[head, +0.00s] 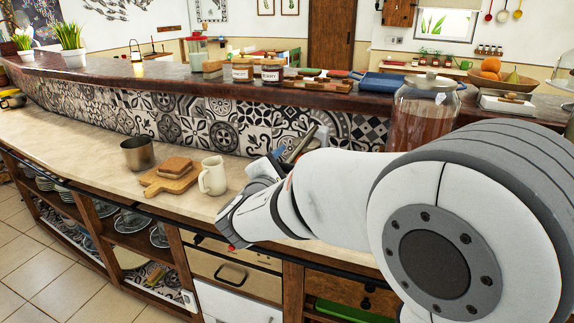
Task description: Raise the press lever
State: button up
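I cannot clearly make out the press lever. A dark slanted bar (301,144) and a pale grey piece (321,137) stick up behind my arm, against the tiled wall. I cannot tell whether they belong to the press or to my gripper. My white arm reaches from the right over the counter (100,147), and its grey wrist (250,208) is near the counter's front edge. My gripper is around the far side of the wrist, mostly hidden by my own arm. Its fingers cannot be told apart, nor whether they touch anything.
Left of my wrist stand a white mug (212,176), a wooden board (160,183) with bread slices (175,166), and a metal pot (137,153). A large glass jar (424,113) stands behind my arm. The raised ledge (130,72) holds small jars.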

grip_shut()
dwell(0.3)
jog(key=shift+r, duration=0.15)
